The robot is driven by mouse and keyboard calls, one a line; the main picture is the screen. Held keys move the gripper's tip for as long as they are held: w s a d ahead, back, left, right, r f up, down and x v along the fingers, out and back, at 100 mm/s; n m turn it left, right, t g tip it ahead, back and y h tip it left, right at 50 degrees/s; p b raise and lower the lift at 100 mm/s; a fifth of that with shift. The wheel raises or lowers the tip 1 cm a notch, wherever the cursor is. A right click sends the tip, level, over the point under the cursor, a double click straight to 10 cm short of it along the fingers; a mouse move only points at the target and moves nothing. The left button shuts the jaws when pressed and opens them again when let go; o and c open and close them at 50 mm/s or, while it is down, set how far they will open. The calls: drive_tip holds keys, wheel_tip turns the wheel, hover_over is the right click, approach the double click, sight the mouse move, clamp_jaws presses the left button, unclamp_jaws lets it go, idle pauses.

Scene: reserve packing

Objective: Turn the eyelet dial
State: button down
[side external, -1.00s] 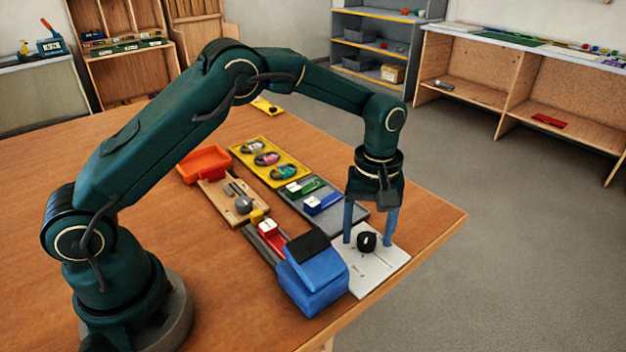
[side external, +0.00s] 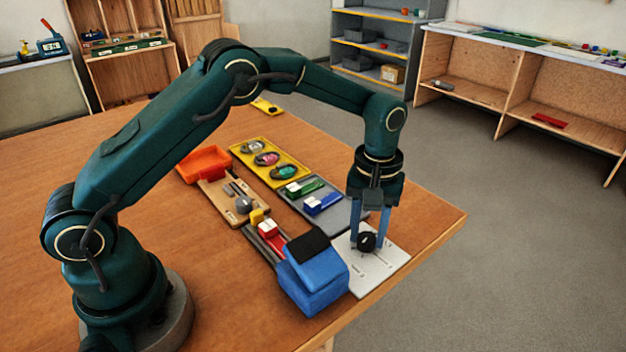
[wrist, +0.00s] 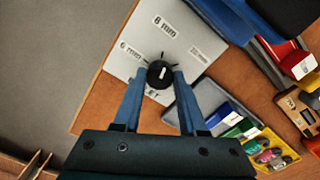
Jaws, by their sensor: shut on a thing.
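The eyelet dial is a round black knob (side external: 366,242) on a pale grey plate (side external: 384,263) at the table's right edge. In the wrist view the knob (wrist: 160,74) has a white pointer mark, and the plate (wrist: 190,42) carries the labels "8 mm" and "6 mm". Further lettering below the knob is partly hidden. My gripper (side external: 369,243) points down with its blue fingers shut on the knob, one on each side. The fingertips also show in the wrist view (wrist: 160,72).
A blue block-shaped device with a black top (side external: 313,275) stands close left of the plate. Behind the plate is a grey tray (side external: 350,213) with green and blue tools. A yellow tray (side external: 243,150), a wooden board (side external: 214,194) and an orange bin (side external: 205,163) lie farther back.

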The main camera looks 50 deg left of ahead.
sight(367, 237)
drive_tip(key=m, duration=0.4)
drive_tip(key=shift+m, duration=0.3)
drive_tip(key=m, duration=0.4)
drive_tip(key=shift+m, duration=0.3)
drive_tip(key=shift+c, duration=2.3)
unclamp_jaws()
drive_tip(key=shift+r, duration=0.15)
drive_tip(key=shift+r, duration=2.45)
